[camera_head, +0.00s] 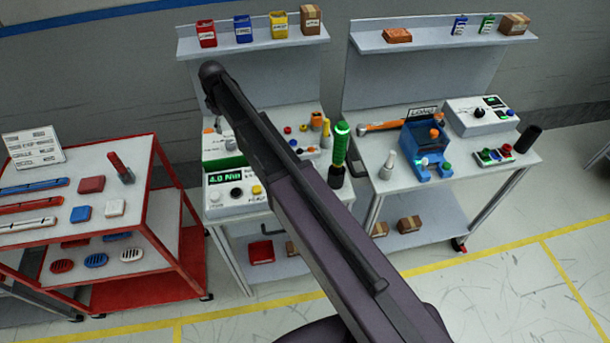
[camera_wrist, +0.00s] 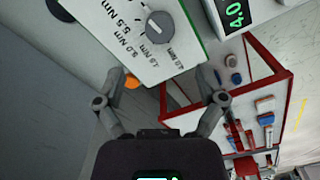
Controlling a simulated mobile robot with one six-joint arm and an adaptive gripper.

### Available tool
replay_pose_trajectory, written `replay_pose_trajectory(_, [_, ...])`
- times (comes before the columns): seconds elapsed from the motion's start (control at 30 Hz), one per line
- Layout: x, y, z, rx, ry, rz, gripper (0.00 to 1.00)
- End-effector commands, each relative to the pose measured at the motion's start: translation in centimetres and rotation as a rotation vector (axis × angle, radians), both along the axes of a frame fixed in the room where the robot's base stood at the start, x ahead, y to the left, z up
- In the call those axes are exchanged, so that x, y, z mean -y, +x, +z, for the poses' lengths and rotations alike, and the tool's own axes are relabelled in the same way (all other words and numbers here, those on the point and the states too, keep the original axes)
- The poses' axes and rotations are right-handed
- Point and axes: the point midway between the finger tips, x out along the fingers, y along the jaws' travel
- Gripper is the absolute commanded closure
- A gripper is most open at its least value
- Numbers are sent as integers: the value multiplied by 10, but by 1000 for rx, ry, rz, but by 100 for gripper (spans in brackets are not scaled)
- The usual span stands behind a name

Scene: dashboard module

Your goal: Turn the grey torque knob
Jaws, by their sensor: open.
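The grey torque knob (camera_wrist: 158,24) is round and sits on a white dial panel (camera_wrist: 118,52) with printed Nm labels around it, at the top middle of the wrist view. My gripper (camera_wrist: 159,72) is open and empty, its two fingers spread wide. The fingertips lie below the knob in the wrist view, apart from it. A display (camera_wrist: 235,14) beside the panel shows 4.0 in green; in the head view the display (camera_head: 226,179) reads 4.0 Nm.
An orange part (camera_wrist: 132,81) shows near the left finger. A red-framed cart (camera_head: 155,190) with several small parts stands left of the bench. A green-topped tool (camera_head: 341,145) stands upright right of my arm. A second bench (camera_head: 480,160) with devices stands further right.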

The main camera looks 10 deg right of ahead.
Motion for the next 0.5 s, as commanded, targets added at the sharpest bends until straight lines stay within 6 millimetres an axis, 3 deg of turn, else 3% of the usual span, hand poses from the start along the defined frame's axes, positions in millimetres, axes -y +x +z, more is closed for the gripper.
replay_pose_trajectory(0.5, [0,0,44,0,0,0,11])
